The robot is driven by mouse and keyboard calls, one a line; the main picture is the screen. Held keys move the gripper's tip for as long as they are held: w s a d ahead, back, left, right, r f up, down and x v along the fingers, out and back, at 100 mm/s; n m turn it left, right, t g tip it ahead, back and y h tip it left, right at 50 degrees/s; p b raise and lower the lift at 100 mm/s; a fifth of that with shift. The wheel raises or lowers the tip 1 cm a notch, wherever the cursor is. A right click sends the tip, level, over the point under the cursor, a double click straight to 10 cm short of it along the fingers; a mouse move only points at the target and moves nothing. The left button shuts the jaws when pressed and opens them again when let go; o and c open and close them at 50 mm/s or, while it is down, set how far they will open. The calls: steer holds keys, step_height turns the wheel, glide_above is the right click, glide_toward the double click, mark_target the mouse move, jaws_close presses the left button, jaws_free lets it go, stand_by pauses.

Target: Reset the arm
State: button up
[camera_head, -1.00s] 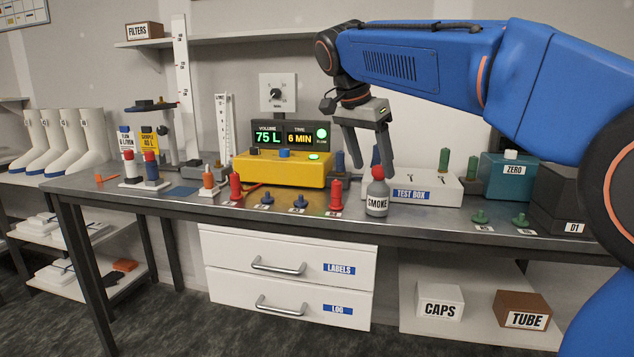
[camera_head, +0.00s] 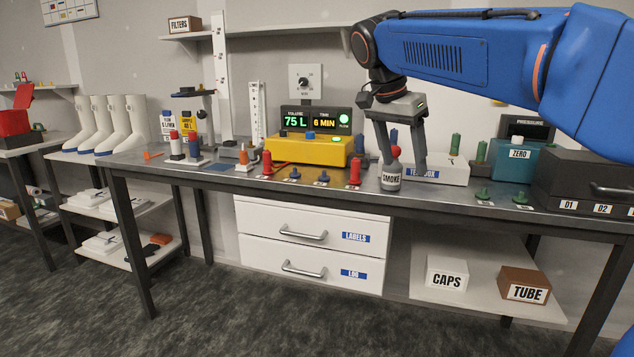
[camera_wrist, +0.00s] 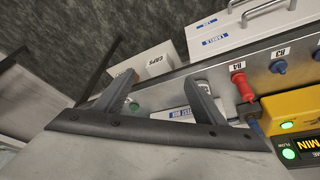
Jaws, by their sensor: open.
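My blue arm reaches in from the right in the head view. My gripper (camera_head: 402,165) points down with its fingers apart, above the bench near the smoke bottle. The grey smoke bottle (camera_head: 391,183) with a red top stands upright on the bench, beside and partly overlapped by the left finger; I cannot tell if they touch. The white test box (camera_head: 452,168) is behind the right finger. In the wrist view my gripper (camera_wrist: 158,88) is spread, with nothing seen held between the fingers.
The metal bench (camera_head: 330,197) carries a yellow pump (camera_head: 305,148) with lit displays, red and blue fittings, a teal zero box (camera_head: 517,165) and a dark drawer unit (camera_head: 590,180). White drawers (camera_head: 310,240) hang below. The shelf (camera_head: 250,33) is at the back.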

steer(key=s+d+f+n+y, duration=0.1)
steer(key=s+d+f+n, duration=0.3)
steer(key=s, duration=0.3)
steer(key=s+d+f+n+y, duration=0.1)
steer(key=s+d+f+n, duration=0.1)
steer(key=s+d+f, duration=0.4)
steer(key=s+f+n+t+y, duration=0.1)
steer(key=s+f+n, duration=0.3)
steer(key=s+f, duration=1.3)
steer(key=shift+f+n+t+y, duration=0.35)
steer(key=shift+f+t, duration=0.25)
steer(key=shift+f, duration=0.3)
jaws_close()
